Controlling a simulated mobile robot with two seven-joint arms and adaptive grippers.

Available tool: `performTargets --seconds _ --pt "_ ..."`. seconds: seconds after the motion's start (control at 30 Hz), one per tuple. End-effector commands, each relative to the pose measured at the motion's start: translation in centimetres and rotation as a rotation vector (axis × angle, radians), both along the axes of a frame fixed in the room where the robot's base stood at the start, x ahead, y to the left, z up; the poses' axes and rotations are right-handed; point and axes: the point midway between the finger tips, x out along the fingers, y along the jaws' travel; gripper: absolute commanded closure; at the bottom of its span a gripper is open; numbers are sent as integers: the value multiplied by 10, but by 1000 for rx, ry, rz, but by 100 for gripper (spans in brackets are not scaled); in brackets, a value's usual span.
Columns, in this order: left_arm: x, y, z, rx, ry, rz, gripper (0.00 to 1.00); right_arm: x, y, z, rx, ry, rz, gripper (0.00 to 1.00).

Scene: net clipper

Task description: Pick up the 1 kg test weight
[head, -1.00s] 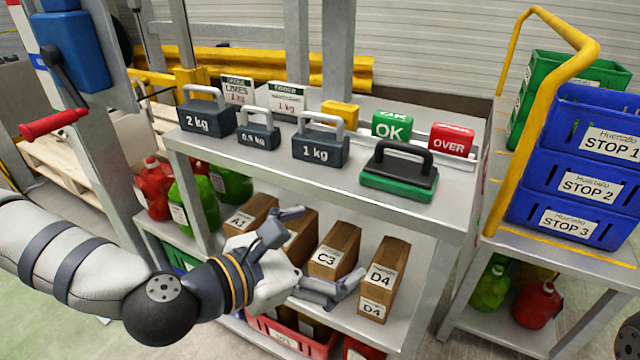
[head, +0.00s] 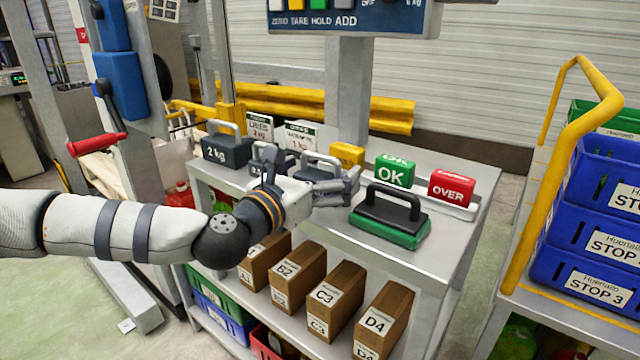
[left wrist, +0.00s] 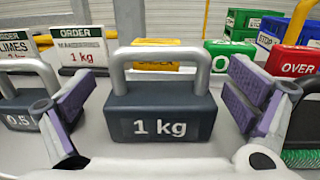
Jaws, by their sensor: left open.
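The 1 kg test weight (left wrist: 160,117) is a dark block with a grey loop handle. In the left wrist view it stands upright on the shelf, between the spread fingers of my left gripper (left wrist: 165,115) and apart from both. The smaller 0.5 weight (left wrist: 25,118) stands close on the left, near the left finger. My right gripper is not in view.
The 2 kg weight (head: 226,150) stands at the shelf's left end. A black-handled green block (head: 390,215), a green OK block (head: 395,172) and a red OVER block (head: 451,188) are to the right. Cardboard boxes (head: 335,298) stand on the lower shelf. A yellow rail (head: 545,190) rises at right.

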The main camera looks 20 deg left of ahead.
Motion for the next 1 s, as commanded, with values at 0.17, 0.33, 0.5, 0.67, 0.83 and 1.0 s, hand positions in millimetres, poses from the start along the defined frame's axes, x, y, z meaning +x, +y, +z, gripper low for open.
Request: performTargets --seconds 0.17,0.33,0.5,0.67,0.83,1.0 --pt "0 0 -1 0 1 0 13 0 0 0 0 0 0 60" --pt "-1 0 -1 0 1 0 52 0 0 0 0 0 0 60" --pt "0 0 3 -1 -7 1 87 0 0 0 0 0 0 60" --pt "0 0 3 -1 -6 1 87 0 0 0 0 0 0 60" --pt "0 0 8 -1 -8 1 87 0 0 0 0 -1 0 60" --pt "-1 0 28 -1 -11 0 87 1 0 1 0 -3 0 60"
